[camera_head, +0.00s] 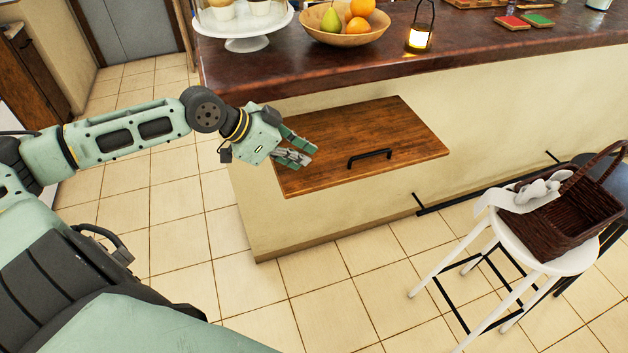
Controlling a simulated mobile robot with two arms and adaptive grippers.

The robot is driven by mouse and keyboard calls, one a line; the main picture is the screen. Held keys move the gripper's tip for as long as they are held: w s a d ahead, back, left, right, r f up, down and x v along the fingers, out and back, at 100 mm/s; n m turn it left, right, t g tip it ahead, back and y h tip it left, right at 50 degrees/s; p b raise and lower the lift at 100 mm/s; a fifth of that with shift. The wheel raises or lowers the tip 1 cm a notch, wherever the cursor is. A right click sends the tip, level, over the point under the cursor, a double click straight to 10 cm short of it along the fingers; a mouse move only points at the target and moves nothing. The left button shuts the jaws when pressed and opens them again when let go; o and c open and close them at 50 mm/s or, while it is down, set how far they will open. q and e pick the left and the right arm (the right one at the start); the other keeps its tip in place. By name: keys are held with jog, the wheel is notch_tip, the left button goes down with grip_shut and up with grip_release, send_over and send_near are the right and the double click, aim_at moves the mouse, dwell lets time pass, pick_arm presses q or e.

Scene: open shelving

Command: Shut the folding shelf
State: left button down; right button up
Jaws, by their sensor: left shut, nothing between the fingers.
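The folding shelf (390,126) is a brown wooden panel with a black bar handle (369,158). It sticks out from the cream side of the counter, below the dark counter top, and looks folded out. My left gripper (305,152) is pale green and grey. It is shut and empty, over or beside the left part of the panel, left of the handle. I cannot tell whether it touches the wood. My right gripper is not in view.
A white stool (540,257) with a dark wicker basket (560,218) and white cloth stands at the right. A black foot rail (470,197) runs low along the counter. A fruit bowl (338,36), a cake stand (246,28) and a lantern (419,38) stand on top.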

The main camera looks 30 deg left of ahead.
pick_arm(q)
jog(key=w+f+p, duration=0.1)
jog(key=f, duration=0.1)
jog(key=w+d+f+p, duration=0.1)
jog(key=f, duration=0.2)
jog(key=w+d+f+p, duration=0.1)
jog(key=f, duration=0.1)
jog(key=shift+d+f, duration=0.1)
jog(key=shift+f, duration=0.25)
